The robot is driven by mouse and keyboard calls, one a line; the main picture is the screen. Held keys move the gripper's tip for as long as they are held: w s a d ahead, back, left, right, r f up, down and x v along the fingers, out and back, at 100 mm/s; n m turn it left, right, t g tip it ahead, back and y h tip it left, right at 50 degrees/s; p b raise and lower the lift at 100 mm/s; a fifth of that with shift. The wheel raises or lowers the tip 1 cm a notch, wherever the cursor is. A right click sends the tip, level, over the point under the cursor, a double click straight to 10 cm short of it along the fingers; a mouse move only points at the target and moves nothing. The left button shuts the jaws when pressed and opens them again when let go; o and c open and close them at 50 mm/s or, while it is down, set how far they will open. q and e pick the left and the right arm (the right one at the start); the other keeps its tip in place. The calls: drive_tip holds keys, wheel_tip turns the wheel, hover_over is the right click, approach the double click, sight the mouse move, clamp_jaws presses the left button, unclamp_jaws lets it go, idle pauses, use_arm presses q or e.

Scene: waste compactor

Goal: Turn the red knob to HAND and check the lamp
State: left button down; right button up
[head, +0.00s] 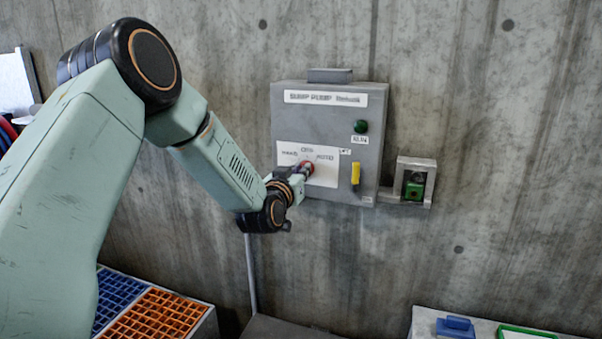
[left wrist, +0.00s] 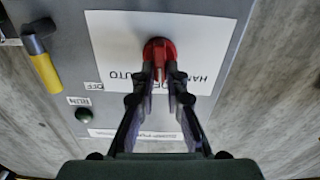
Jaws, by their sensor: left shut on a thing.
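The red knob (head: 308,167) sits on a white label plate on the grey pump control box (head: 290,120). The plate reads HAND at left, OFF at top and AUTO at right. My left gripper (head: 301,173) is shut on the knob, and the left wrist view shows its two fingers (left wrist: 160,76) on either side of the red knob (left wrist: 157,48). My right gripper is out of view.
A yellow handle (head: 355,173) is on the box right of the plate. A small grey housing with a green button (head: 414,190) is on the concrete wall to the right. Blue and orange grid bins (head: 160,318) stand lower left; a bench (head: 425,323) stands lower right.

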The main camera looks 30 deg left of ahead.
use_arm(q)
drive_tip(key=shift+a+f+n+b, duration=0.1)
drive_tip(key=shift+a+n+b, duration=0.1)
drive_tip(key=shift+n+b, duration=1.4)
drive_tip(key=shift+a+n+b, duration=0.2)
drive_tip(key=shift+n+b, duration=0.7)
drive_tip(key=shift+n, duration=1.7)
drive_tip(key=c, duration=1.4)
unclamp_jaws()
drive_tip(key=shift+s, duration=0.1)
drive_tip(key=v, duration=1.2)
drive_tip(key=shift+f, duration=0.1)
